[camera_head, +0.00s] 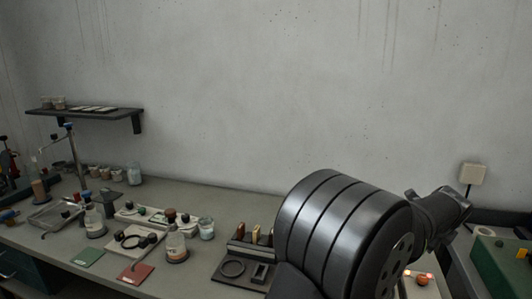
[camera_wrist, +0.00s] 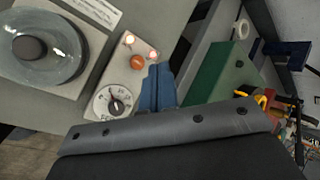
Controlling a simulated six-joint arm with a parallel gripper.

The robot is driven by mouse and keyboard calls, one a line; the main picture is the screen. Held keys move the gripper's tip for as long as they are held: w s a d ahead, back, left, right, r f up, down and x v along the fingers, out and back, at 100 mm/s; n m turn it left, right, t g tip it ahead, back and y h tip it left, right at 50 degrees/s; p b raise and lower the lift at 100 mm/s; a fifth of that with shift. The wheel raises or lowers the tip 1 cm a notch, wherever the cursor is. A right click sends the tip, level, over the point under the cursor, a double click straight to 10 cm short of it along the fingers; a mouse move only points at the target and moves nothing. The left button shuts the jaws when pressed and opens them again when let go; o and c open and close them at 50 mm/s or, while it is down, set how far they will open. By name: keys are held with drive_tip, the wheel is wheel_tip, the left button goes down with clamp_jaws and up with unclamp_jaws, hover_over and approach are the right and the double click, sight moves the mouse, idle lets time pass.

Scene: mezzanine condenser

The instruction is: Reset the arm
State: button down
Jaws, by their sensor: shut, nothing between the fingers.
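My gripper (camera_wrist: 158,76) shows in the wrist view as blue fingers close together, pointing up the picture from a wide grey bar. It is shut, with nothing seen between the fingers. The fingertips appear over the bench beside a light panel with a dial (camera_wrist: 115,101), an orange knob (camera_wrist: 137,62) and two lit lamps. I cannot tell how high above the bench they are. In the head view, my large dark arm links fill the lower right and hide part of the bench. The fingers cannot be made out there.
A round glass-covered device (camera_wrist: 42,46) is left of the panel. A green box (camera_wrist: 222,72) is right of the fingers. Bottles (camera_head: 176,247), a beaker (camera_head: 207,229) and a black holder (camera_head: 238,268) crowd the bench left of my arm. A shelf (camera_head: 100,113) hangs on the wall.

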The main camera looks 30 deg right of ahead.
drive_tip(key=s+a+r+n+g+y, duration=0.2)
drive_tip(key=s+a+r+n, duration=0.1)
drive_tip(key=a+r+n, duration=0.35)
drive_tip(key=w+a+f+n+h, duration=0.1)
drive_tip(key=a+f+n+h, duration=0.3)
drive_tip(key=a+f+n, duration=0.4)
drive_tip(key=shift+w+a+f+n+t+h, duration=0.3)
drive_tip(key=shift+w+a+n+t+h, duration=0.05)
drive_tip(key=shift+t+h, duration=0.05)
idle(0.3)
idle(0.5)
drive_tip(key=w+a+r+n+t+y, duration=0.1)
drive_tip(key=w+a+n+y, duration=0.2)
drive_tip(key=a, duration=0.9)
drive_tip(key=w+a+n+t, duration=0.1)
drive_tip(key=w+a+n, duration=0.35)
drive_tip(key=a, duration=0.75)
drive_tip(key=s+a+f+n+y, duration=0.1)
drive_tip(key=s+a+f+n, duration=0.1)
drive_tip(key=a, duration=0.5)
drive_tip(key=s+a+f+n+y, duration=0.1)
drive_tip(key=s+a+f+n, duration=0.1)
drive_tip(key=a, duration=0.5)
drive_tip(key=s+a+f+n+y, duration=0.1)
drive_tip(key=a+f+n+y, duration=0.1)
drive_tip(key=a, duration=0.5)
drive_tip(key=shift+s+a+f+n+t, duration=0.2)
drive_tip(key=shift+s+f+n+t, duration=0.15)
drive_tip(key=shift+n, duration=0.2)
